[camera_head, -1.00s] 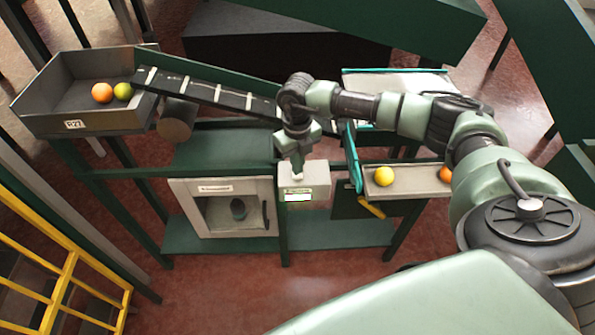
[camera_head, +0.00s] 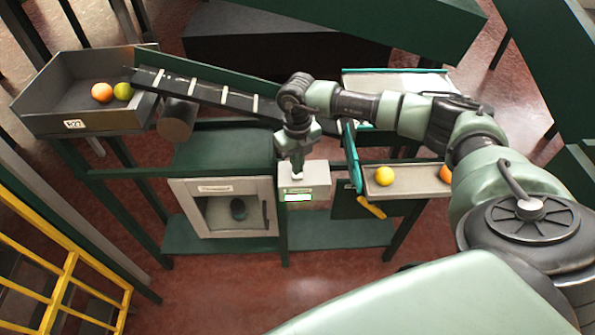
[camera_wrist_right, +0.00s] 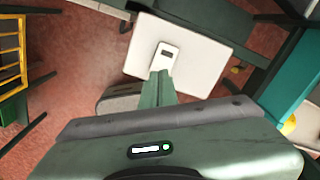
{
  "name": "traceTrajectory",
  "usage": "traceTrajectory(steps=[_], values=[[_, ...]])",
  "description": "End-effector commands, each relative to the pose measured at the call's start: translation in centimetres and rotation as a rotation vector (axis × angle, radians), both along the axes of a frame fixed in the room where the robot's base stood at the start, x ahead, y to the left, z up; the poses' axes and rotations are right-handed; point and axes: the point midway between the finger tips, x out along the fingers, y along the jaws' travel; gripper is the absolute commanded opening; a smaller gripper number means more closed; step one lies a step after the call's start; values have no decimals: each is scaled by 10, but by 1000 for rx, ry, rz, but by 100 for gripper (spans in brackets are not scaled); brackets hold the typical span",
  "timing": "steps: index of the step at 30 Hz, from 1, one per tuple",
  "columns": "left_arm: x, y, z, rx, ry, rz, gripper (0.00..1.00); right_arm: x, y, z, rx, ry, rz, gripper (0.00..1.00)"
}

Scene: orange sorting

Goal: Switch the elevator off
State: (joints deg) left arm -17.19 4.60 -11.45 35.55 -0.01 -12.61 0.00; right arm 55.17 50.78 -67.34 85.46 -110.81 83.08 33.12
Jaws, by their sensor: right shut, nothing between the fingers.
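The elevator (camera_head: 205,93) is a dark sloping belt with pale cleats, running from the grey bin at the left down to the right, behind my arm. A pale control box (camera_head: 317,178) with a lit white and green strip on its front stands below its lower end. My right gripper (camera_head: 297,176) points down at the top of this box. In the right wrist view the shut, empty fingers (camera_wrist_right: 161,74) are at the near edge of a small white switch plate (camera_wrist_right: 166,62) with a dark slot, on the box top (camera_wrist_right: 205,55). I cannot tell whether they touch it. My left gripper is not in view.
The grey bin (camera_head: 65,122) holds an orange (camera_head: 102,92) and a yellow-green fruit (camera_head: 123,91). A tray (camera_head: 410,190) on the right holds a yellow fruit (camera_head: 384,176) and an orange one. A glass-fronted cabinet (camera_head: 190,215) adjoins the box. Yellow railing (camera_head: 62,280) stands lower left.

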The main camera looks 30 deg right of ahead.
Motion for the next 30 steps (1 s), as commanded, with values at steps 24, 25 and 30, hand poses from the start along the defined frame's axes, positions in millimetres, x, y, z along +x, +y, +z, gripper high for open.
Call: traceTrajectory(steps=[24,25,30], values=[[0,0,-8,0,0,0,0,0,0,-10,0,0,0,0],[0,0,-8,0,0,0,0,0,0,-11,0,0,0,0],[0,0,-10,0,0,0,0,0,0,-13,0,0,0,0]])
